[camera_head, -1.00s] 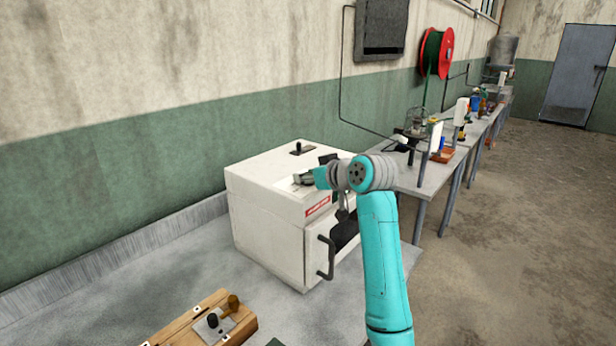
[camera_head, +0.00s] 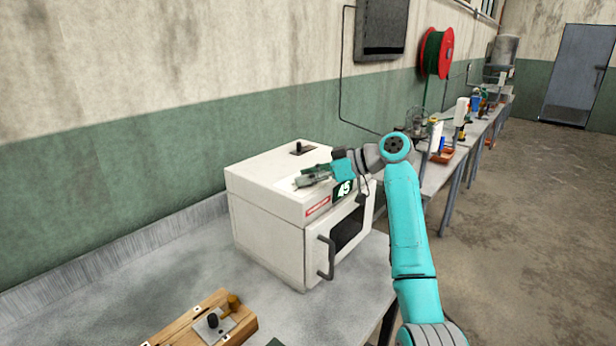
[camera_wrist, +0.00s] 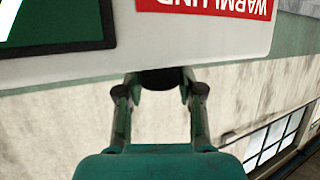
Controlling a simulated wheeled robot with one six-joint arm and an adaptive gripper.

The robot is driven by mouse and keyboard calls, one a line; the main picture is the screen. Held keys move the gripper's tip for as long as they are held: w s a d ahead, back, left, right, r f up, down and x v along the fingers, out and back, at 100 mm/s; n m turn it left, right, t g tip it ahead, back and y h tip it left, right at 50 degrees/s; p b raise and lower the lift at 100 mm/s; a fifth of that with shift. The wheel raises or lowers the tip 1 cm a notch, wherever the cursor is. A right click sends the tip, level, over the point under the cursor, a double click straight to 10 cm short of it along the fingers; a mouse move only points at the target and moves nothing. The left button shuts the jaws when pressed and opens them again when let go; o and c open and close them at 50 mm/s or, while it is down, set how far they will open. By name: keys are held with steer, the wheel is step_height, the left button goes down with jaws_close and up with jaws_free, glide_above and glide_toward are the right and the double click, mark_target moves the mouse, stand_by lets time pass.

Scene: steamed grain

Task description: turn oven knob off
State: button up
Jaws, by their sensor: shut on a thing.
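The oven (camera_head: 265,225) is a white box on the grey bench, with a dark window, a front handle (camera_head: 326,258), a red label (camera_head: 317,207) and a green display (camera_head: 343,190) reading 45. My gripper (camera_head: 301,181) is low over the front of the oven's top, reaching in from the right. In the wrist view my gripper (camera_wrist: 160,88) has its fingers on either side of a dark round knob (camera_wrist: 160,78) and is shut on it. The knob is partly hidden by the oven's edge there, and its marking and angle cannot be read.
A small black knob on a plate (camera_head: 298,148) stands farther back on the oven top. A wooden board (camera_head: 190,322) with a metal plate lies at the bench front. More benches with several items run along the wall at right. The floor at right is clear.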

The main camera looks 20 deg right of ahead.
steer(key=shift+n+g+y, duration=0.7)
steer(key=shift+n+g, duration=1.3)
steer(key=shift+g, duration=0.5)
steer(key=o, duration=1.2)
steer(key=shift+c, duration=0.2)
steer(key=v, duration=1.2)
steer(key=shift+f, duration=0.2)
